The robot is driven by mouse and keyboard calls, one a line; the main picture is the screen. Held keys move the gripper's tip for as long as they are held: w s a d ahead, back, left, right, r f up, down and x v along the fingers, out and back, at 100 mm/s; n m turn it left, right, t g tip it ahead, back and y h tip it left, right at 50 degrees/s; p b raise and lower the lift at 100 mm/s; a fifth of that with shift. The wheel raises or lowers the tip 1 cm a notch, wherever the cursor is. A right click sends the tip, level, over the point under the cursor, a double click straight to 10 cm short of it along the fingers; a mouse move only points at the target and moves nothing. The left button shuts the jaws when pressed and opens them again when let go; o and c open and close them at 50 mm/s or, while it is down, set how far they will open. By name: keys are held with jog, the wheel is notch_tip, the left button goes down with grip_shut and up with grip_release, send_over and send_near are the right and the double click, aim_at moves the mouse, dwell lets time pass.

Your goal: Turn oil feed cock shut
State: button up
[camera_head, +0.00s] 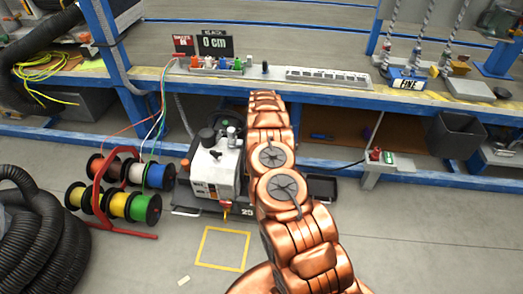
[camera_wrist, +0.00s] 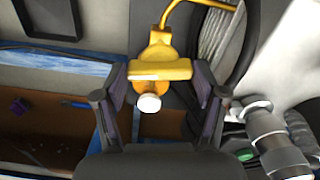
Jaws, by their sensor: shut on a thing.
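The oil feed cock (camera_wrist: 158,48) is yellow in the wrist view, with a thin yellow pipe bending from its top to the right. Its flat yellow crossbar handle (camera_wrist: 160,71) lies about level across the picture. A pale round end shows below the handle. My gripper (camera_wrist: 161,87) has one finger at each end of the handle and is shut on it. In the head view my arm hides the gripper and the cock. The white machine (camera_head: 213,168) with black and grey fittings stands just left of my arm.
A workbench with a blue frame (camera_head: 330,85) runs behind. A red reel stand (camera_head: 103,190) with coloured cable spools and a black corrugated hose (camera_head: 40,235) are at left. In the wrist view a grey cylindrical fitting (camera_wrist: 275,145) is close right of the gripper. The front right floor is clear.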

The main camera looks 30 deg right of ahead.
jog(key=shift+m+p, duration=0.35)
jog(key=shift+m, duration=0.85)
jog(key=o, duration=1.1)
jog(key=shift+o, duration=0.2)
notch_tip(320, 180, up, 12)
dwell(0.3)
